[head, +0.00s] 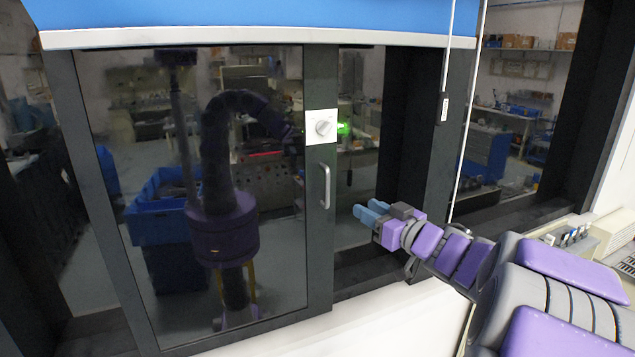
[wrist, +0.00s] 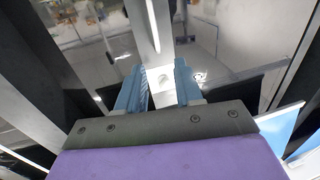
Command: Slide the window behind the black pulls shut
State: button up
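A blue blind (head: 250,18) with a pale bottom rail spans the top. Another glazed part (head: 520,80) lies beyond the dark post at right. A white sill (head: 350,318) runs below the window. Lab benches and a blue bin show in or through the glass.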

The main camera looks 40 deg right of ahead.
send_near(329, 186)
jog(key=w+d, duration=0.1)
jog(key=w, duration=0.5)
jog(key=w+a, duration=0.1)
jog(key=w, duration=0.3)
jog(key=shift+a+r+p, duration=0.1)
jog(key=shift+a+p, duration=0.1)
jog(key=shift+p, duration=0.2)
jog(key=shift+w+d, duration=0.15)
jog(key=shift+w, duration=0.25)
jog(key=shift+d, duration=0.5)
jog(key=shift+a, duration=0.3)
jog(key=c, duration=0.4)
grip_shut()
